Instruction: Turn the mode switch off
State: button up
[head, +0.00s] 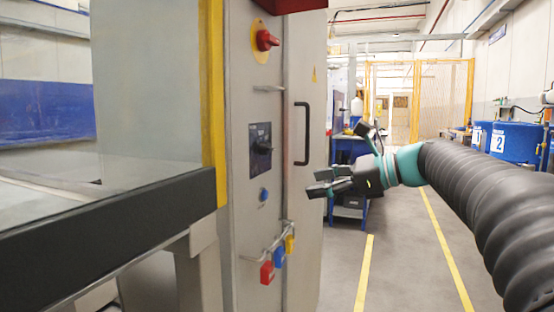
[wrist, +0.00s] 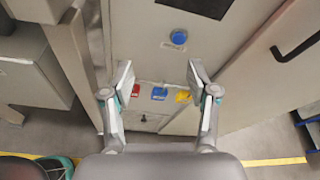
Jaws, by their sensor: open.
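In the wrist view the gripper's fingers (wrist: 160,80) are spread below a blue button (wrist: 174,39).
Red, blue and yellow padlocks (head: 278,257) hang lower. A black door handle (head: 302,134) sticks out at the right. The aisle floor (head: 402,262) is clear.

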aim_at(267, 149)
jog(key=w+d+r+m+y, duration=0.2)
jog(key=w+r+m+y, duration=0.1)
jog(key=w+r, duration=0.2)
jog(key=b+x, duration=0.1)
jog(key=x, duration=1.2)
jog(key=shift+r, duration=0.3)
jog(key=shift+w, duration=0.1)
jog(key=c, duration=1.1)
